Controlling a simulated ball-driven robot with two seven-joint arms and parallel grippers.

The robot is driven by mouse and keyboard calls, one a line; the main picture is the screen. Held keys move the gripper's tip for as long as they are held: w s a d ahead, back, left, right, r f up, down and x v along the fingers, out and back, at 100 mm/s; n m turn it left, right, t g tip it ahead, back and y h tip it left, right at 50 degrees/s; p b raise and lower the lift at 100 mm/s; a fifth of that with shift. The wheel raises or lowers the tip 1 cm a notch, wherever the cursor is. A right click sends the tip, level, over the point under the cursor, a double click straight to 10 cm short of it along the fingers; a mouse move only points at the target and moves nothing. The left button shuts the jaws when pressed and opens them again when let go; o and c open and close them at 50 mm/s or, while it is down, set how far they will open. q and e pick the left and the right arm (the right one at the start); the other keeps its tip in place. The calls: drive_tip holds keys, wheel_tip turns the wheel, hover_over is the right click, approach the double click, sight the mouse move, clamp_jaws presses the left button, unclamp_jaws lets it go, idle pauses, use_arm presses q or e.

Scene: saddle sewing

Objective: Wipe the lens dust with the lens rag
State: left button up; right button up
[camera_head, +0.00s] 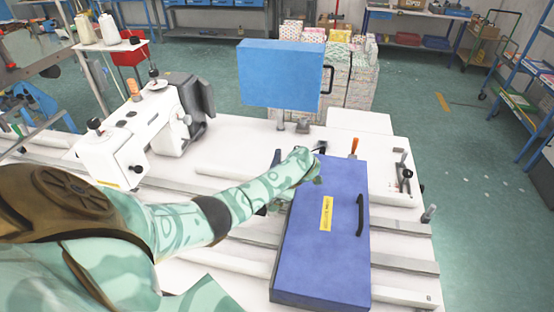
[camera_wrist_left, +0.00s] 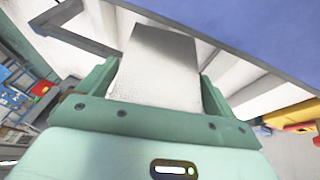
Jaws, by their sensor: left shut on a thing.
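My left gripper (camera_head: 302,165) is over the table by the far left corner of a large blue case (camera_head: 312,245). In the left wrist view it is shut on a pale, flat, rag-like piece (camera_wrist_left: 160,65) with a grainy white lower part and a greyer upper part. The piece stands up between the two green fingers, and I take it for the lens rag. In the head view the arm and hand hide it. I cannot make out a lens or dust on it in either view. My right gripper is not in view.
The blue case has a dark handle and a yellow label. A white sewing machine (camera_head: 135,140) stands at the left. A lighter blue panel (camera_head: 280,75) stands at the table's back. An orange-handled tool (camera_head: 354,146) lies beyond the case. Bare white table (camera_head: 235,140) lies between machine and panel.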

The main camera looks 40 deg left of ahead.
use_arm(q)
drive_tip(key=shift+s+d+r+p, duration=0.1)
drive_tip(key=shift+s+d+p, duration=0.3)
drive_tip(key=shift+s+p, duration=0.45)
drive_tip(key=shift+s+d+p, duration=0.4)
drive_tip(key=shift+s+p, duration=0.3)
drive_tip(key=shift+p, duration=0.2)
drive_tip(key=s+p, duration=0.1)
drive_tip(key=s+d+p, duration=0.1)
drive_tip(key=shift+s+d, duration=0.25)
drive_tip(key=shift+s, duration=0.05)
drive_tip(key=shift+w+d, duration=0.1)
drive_tip(key=shift+w, duration=0.05)
drive_tip(key=shift+w+d, duration=0.2)
drive_tip(key=shift+d, duration=0.25)
